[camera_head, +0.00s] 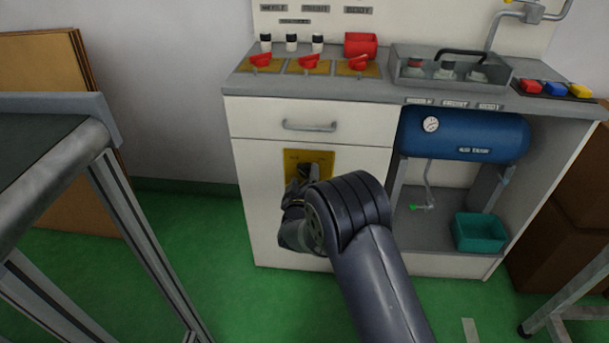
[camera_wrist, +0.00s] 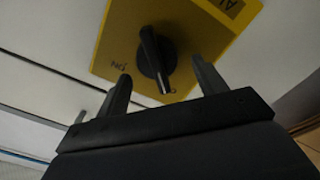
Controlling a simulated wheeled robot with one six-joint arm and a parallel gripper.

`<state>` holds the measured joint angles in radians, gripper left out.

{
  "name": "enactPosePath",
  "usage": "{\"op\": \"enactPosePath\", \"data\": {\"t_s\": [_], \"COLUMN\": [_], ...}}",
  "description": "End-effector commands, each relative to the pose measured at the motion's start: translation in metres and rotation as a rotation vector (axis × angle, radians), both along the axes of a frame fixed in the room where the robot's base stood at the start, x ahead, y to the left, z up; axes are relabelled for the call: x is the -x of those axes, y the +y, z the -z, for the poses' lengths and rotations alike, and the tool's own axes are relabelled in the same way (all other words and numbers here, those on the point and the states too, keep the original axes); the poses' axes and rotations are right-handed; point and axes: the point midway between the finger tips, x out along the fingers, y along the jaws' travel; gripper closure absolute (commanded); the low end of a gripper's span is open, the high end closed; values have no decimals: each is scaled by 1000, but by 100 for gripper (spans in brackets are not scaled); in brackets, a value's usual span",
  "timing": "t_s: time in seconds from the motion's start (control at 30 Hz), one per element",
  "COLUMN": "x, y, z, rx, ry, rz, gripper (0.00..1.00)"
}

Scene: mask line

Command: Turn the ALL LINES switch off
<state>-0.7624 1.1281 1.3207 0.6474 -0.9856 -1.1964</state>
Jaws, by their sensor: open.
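The ALL LINES switch is a black rotary knob (camera_wrist: 154,55) on a yellow plate (camera_wrist: 190,40). In the wrist view, part of the label, "AL", shows at the plate's top right, and an "ON" mark sits left of the knob. The knob's ridge runs nearly upright in the picture, slightly tilted; its lower end lies by a small mark I cannot read fully. In the head view the plate (camera_head: 322,157) is on the white cabinet door, partly covered by my gripper (camera_head: 300,188). My gripper (camera_wrist: 162,76) is open and empty, with one finger on each side of the knob's lower end. Contact cannot be told.
The cabinet top carries red valve handles (camera_head: 309,63), a red box (camera_head: 361,45) and a metal tray (camera_head: 400,80). A drawer handle (camera_head: 309,126) projects above the plate. A blue tank (camera_head: 470,135) and teal bin (camera_head: 480,232) are at right. A table (camera_head: 60,185) stands left.

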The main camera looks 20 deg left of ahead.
Motion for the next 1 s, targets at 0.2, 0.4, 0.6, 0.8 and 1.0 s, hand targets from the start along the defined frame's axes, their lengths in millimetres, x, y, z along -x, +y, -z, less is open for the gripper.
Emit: {"op": "enactPosePath", "data": {"t_s": [0.2,0.4,0.6,0.8,1.0], "x": [39,73,90,92,91], "y": [-9,-17,-22,-22,-22], "z": [-2,-2,-1,0,0], "rx": [2,1,0,0,-1], "ry": [2,2,1,0,0], "rz": [-4,-2,-1,0,1], "gripper": [33,33,33,33,33]}}
